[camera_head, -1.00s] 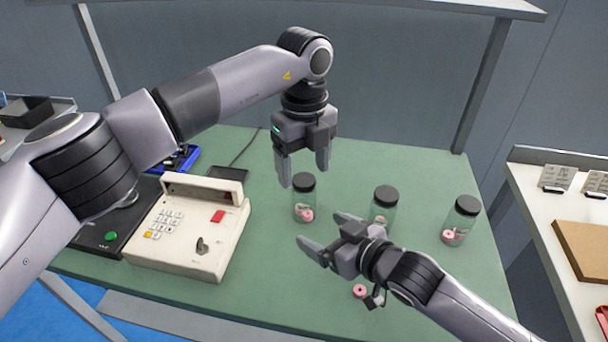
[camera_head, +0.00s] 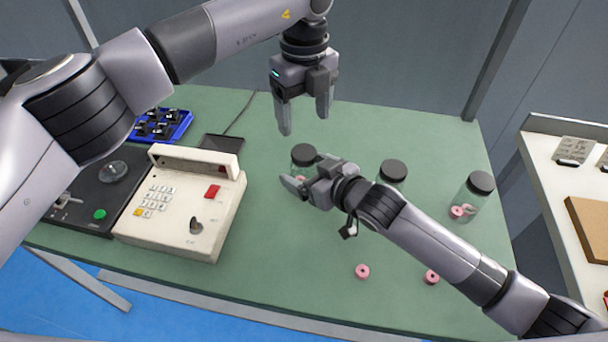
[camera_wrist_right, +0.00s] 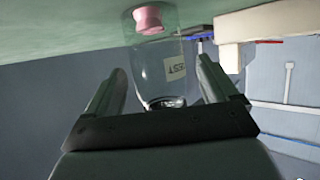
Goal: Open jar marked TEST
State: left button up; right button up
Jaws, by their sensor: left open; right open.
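Three clear jars with dark lids stand on the green table. The left jar (camera_head: 303,154) is partly hidden by my right gripper (camera_head: 308,176), which is open beside it. The middle jar (camera_head: 392,172) is partly behind my right arm; the right jar (camera_head: 474,194) stands clear. My left gripper (camera_head: 304,122) is open, pointing down above the left jar's far side.
A cream keypad box (camera_head: 190,235) and a black unit with a green button (camera_head: 100,214) stand at left. A blue tray (camera_head: 162,126) lies behind. Pink spools (camera_head: 362,271) lie near the front edge. A white side table (camera_head: 545,155) is at right.

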jog(key=shift+w+a+f, duration=0.25)
jog(key=shift+w+a, duration=0.1)
jog(key=shift+w, duration=0.1)
